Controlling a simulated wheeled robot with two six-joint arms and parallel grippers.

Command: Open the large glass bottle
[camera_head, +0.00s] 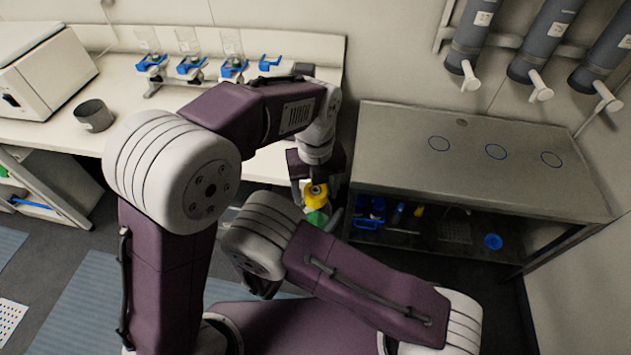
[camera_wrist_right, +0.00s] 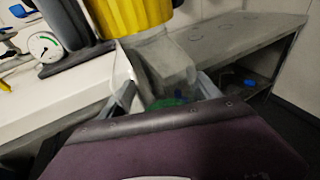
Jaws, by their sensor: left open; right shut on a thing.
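The large glass bottle (camera_head: 318,216) has a yellow cap (camera_head: 315,194) and something green in it. It is upright between my two arms, and its lower part is hidden behind my right arm. My left gripper (camera_head: 316,188) points down from above, open, with its fingers on either side of the cap. In the right wrist view, my right gripper (camera_wrist_right: 163,92) is shut on the clear bottle, below the yellow cap (camera_wrist_right: 138,14). In the head view my right gripper is mostly hidden behind its own arm.
A white bench (camera_head: 185,102) at the back left holds blue-clamped glassware (camera_head: 191,66), a grey pot (camera_head: 93,115) and a white machine (camera_head: 42,70). A metal table (camera_head: 400,135) stands at the right, its top clear, with blue items (camera_head: 370,212) on its lower shelf.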

